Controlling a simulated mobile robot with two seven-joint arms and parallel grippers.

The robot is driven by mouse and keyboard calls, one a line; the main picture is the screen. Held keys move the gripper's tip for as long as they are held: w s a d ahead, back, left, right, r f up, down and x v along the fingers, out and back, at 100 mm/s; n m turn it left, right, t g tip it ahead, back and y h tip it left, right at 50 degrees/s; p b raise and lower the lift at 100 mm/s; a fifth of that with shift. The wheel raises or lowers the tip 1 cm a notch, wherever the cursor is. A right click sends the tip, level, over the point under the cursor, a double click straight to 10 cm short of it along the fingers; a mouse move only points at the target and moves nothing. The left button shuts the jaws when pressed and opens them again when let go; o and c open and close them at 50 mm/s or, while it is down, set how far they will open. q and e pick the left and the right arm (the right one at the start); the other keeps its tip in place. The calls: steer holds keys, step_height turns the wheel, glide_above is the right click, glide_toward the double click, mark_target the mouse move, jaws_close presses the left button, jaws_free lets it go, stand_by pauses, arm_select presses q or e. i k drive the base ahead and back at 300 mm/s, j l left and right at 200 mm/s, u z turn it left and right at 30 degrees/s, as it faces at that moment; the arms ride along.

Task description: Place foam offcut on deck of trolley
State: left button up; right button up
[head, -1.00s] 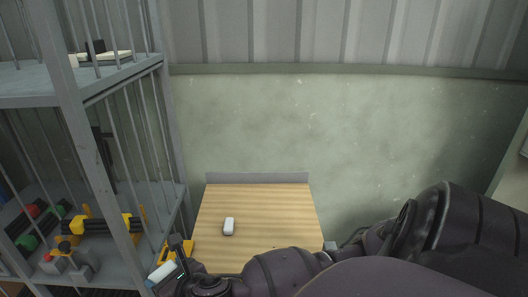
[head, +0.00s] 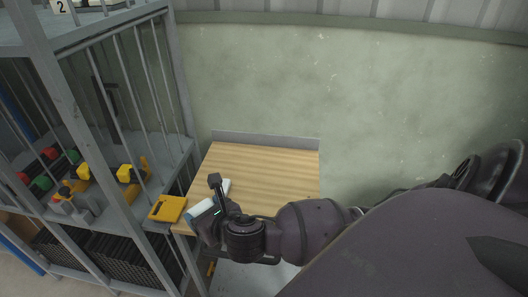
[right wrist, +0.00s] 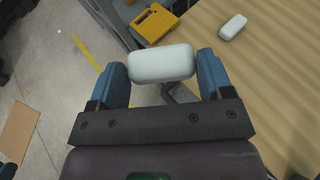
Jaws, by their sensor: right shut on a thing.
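My right gripper (right wrist: 162,64) is shut on a pale, rounded block (right wrist: 161,63), which looks like the foam offcut. Its blue fingers press on the block's two ends, and nothing shows beneath it in contact. In the head view the right gripper (head: 208,204) is by the left edge of a wooden top (head: 268,165) with a grey back rail. A second pale block (right wrist: 233,27) lies on that top, partly hidden behind the gripper in the head view. I cannot tell whether the wooden top is the trolley's deck.
A grey barred rack (head: 88,130) stands on the left with yellow, red and green items on its shelf. A brown panel (right wrist: 18,130) is low on the left. The back of the top is clear.

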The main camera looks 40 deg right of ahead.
mark_target(276, 196)
steer(key=k+l, duration=0.1)
steer(key=l, duration=0.3)
steer(key=k+l, duration=0.1)
steer(key=l, duration=0.7)
steer(key=k+l, duration=0.15)
steer(key=l, duration=0.25)
